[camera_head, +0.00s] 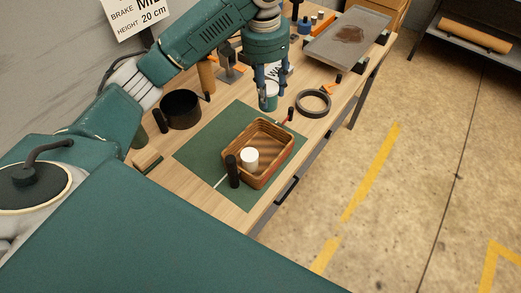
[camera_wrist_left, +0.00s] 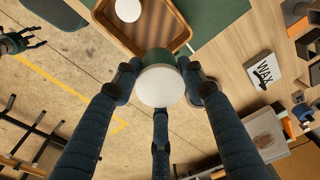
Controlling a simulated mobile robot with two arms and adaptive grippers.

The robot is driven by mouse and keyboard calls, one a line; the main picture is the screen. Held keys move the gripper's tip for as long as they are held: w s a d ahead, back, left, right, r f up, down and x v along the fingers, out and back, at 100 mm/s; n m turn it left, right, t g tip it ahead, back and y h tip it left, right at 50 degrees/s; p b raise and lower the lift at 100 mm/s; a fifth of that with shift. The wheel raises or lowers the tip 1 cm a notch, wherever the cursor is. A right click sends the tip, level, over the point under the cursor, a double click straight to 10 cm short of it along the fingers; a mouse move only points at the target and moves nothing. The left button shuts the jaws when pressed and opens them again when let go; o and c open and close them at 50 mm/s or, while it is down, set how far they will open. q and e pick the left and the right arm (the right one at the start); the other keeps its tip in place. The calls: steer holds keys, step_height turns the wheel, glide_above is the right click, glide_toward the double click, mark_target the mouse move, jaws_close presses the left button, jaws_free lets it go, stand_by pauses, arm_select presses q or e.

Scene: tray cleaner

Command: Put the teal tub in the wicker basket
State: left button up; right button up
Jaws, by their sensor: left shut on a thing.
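The teal tub (camera_head: 270,94) is in the grip of my left gripper (camera_head: 268,100). In the wrist view its white round end (camera_wrist_left: 160,86) faces the camera, with the teal side (camera_wrist_left: 152,57) behind it, between the dark fingers of the left gripper (camera_wrist_left: 165,88). The wicker basket (camera_head: 283,167) stands on the green mat, below and in front of the held tub in the head view. It also shows at the top of the wrist view (camera_wrist_left: 185,24). A white round thing (camera_head: 249,158) is inside the basket. My right gripper (camera_wrist_left: 38,36) shows at the wrist view's left edge, fingers spread and empty.
A black upright cylinder (camera_head: 232,172) is at the basket's near left corner. A black pot (camera_head: 181,109) stands left of the green mat (camera_head: 207,154); a black ring (camera_head: 327,104) lies to the right. A grey stained tray (camera_head: 372,26) is at the far end.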

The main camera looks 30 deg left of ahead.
arm_select(q)
step_height(320, 180, down, 4)
steer(key=shift+s+r+p, duration=0.1)
steer(key=shift+r+p, duration=0.05)
steer(key=shift+p, duration=0.2)
steer(key=f, duration=0.5)
steer(key=f+p, duration=0.1)
steer(key=f, duration=0.4)
steer(key=f+p, duration=0.1)
steer(key=f, duration=0.4)
steer(key=shift+w+f, duration=0.15)
steer(key=shift+w, duration=0.1)
steer(key=shift+f, duration=0.4)
arm_select(e)
steer(key=r, duration=0.1)
steer(key=w+r, duration=0.1)
steer(key=r, duration=0.1)
steer(key=shift+a, duration=0.15)
steer(key=shift+w, duration=0.15)
arm_select(q)
steer(key=o, duration=1.2)
steer(key=shift+f, duration=0.1)
arm_select(e)
steer(key=shift+w+a+r, duration=0.1)
steer(key=shift+a, duration=0.15)
